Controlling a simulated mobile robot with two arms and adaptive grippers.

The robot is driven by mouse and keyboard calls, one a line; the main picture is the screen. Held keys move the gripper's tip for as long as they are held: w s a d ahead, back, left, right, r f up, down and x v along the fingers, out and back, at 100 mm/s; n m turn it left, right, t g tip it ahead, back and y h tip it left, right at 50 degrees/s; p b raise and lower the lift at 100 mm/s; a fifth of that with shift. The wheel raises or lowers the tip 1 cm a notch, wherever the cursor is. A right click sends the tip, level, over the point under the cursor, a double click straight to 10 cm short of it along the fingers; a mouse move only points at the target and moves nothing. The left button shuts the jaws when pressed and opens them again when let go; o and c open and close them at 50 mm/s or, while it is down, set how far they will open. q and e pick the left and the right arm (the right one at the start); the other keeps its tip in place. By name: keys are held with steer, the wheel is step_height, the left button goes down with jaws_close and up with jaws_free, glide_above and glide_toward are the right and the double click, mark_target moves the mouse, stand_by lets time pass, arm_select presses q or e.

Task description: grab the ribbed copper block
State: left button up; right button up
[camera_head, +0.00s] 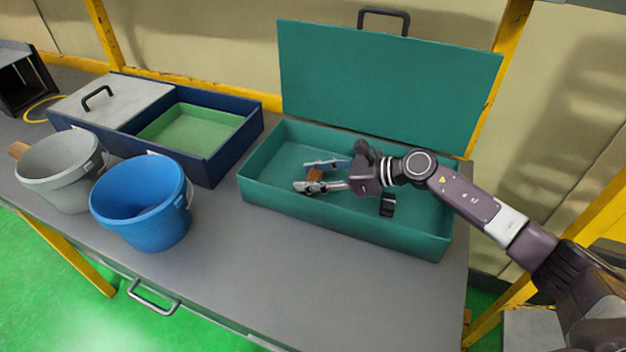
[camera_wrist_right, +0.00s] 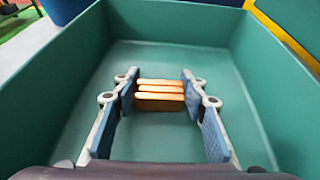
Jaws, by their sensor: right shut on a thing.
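The ribbed copper block (camera_wrist_right: 160,95) shows in the right wrist view between the two blue-padded fingers of my right gripper (camera_wrist_right: 160,92). Its ridges run across from finger to finger, and the pads touch its ends. In the head view the copper block (camera_head: 315,174) is a small orange-brown patch between the fingertips of my right gripper (camera_head: 318,176), partly hidden by them. The gripper is inside the open teal box (camera_head: 345,217), toward its left half. I cannot tell whether the block touches the box floor. My left gripper is not in view.
A dark object (camera_head: 387,205) is in the box near its front wall. The teal lid (camera_head: 385,80) stands upright behind. Left are a blue bucket (camera_head: 145,215), a grey bucket (camera_head: 60,175) and a navy box (camera_head: 210,165). The table front (camera_head: 300,270) is clear.

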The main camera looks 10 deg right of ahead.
steer(key=c, duration=0.4)
steer(key=shift+r, duration=0.1)
